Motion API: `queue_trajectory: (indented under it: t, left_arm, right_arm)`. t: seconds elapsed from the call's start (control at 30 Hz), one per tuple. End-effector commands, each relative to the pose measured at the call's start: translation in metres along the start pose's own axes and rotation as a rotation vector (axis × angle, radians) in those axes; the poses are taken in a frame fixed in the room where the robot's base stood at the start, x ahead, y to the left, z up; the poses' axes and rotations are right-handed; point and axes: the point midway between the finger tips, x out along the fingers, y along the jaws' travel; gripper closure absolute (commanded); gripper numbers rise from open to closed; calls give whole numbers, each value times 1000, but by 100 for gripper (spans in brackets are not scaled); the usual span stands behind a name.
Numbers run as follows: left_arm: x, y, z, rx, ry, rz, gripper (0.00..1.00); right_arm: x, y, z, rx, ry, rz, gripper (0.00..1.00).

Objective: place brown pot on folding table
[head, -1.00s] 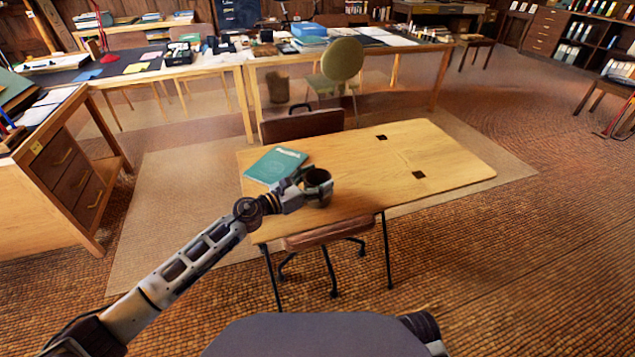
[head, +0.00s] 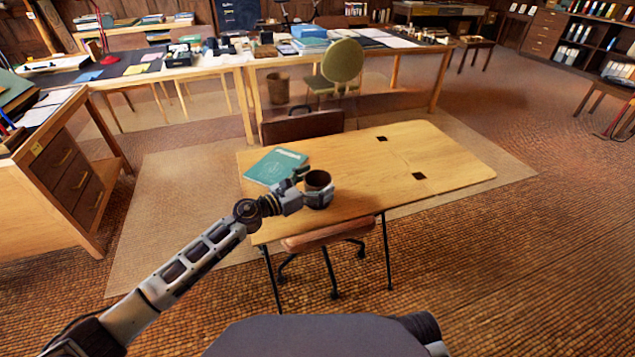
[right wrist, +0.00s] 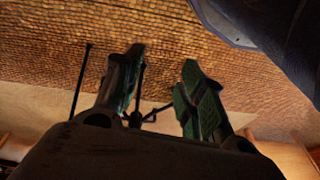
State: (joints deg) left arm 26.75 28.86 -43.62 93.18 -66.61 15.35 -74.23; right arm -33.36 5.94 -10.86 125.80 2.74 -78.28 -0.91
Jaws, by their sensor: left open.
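The brown pot (head: 318,189) stands upright on the folding table (head: 410,160), near its front left part. My left gripper (head: 308,187) reaches in from the left and is open at the pot. One finger shows at the pot's far left and another part lies across its front. I cannot tell whether the fingers still touch it. In the right wrist view my right gripper (right wrist: 161,68) has its two fingers apart, with nothing between them but floor and thin table or chair legs further off.
A green book (head: 275,166) lies on the table just behind the gripper. A brown chair (head: 325,236) is at the table's front edge and another chair (head: 302,125) is behind it. The table's right half is clear apart from two dark square inlays.

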Motion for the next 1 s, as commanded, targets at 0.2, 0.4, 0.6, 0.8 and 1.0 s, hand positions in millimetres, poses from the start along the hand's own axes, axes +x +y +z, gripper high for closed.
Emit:
queue_trajectory:
  t: [0.2, 0.4, 0.6, 0.8, 1.0]
  left_arm:
    - [-3, 0, 2, 0, 1, 1, 8]
    - [-20, 0, 1, -2, 1, 1, 8]
    - [-41, 0, 2, -1, 1, 1, 8]
    - [-62, 0, 2, -1, 1, 0, 8]
    - [-81, 0, 1, -1, 1, 1, 8]
  right_arm:
    - [2, 0, 2, 0, -8, 2, 60]
    - [8, 1, 7, 0, -21, 2, 60]
    - [7, 1, 5, 0, -18, 3, 60]
    - [4, 1, 2, 0, -9, 3, 60]
    - [1, 1, 0, 0, -1, 2, 60]
